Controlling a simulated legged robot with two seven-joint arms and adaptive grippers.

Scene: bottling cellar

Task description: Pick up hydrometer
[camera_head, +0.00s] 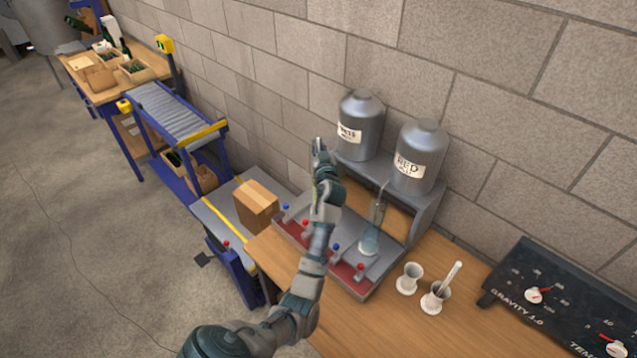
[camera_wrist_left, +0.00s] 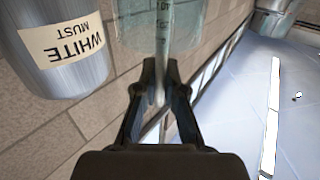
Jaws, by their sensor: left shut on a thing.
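My left gripper (camera_head: 319,146) is raised in front of the grey tanks, above the left part of the filling stand. In the left wrist view, its two fingers (camera_wrist_left: 161,95) are closed on the thin scaled stem of the hydrometer (camera_wrist_left: 164,40). Clear pale-green glass (camera_wrist_left: 135,25) shows around or behind the stem; I cannot tell whether it is part of the hydrometer. The hydrometer's ends are not clear, and I cannot make it out in the head view. My right gripper is not in view.
The filling stand (camera_head: 402,260) holds a glass vessel (camera_head: 370,241). Two tanks (camera_head: 361,112) (camera_head: 420,140) stand above it. Right are two white cups (camera_head: 409,282) (camera_head: 432,303), one with a rod, and a dark dial panel (camera_head: 560,295). A box (camera_head: 256,205) and conveyor (camera_head: 178,112) lie left.

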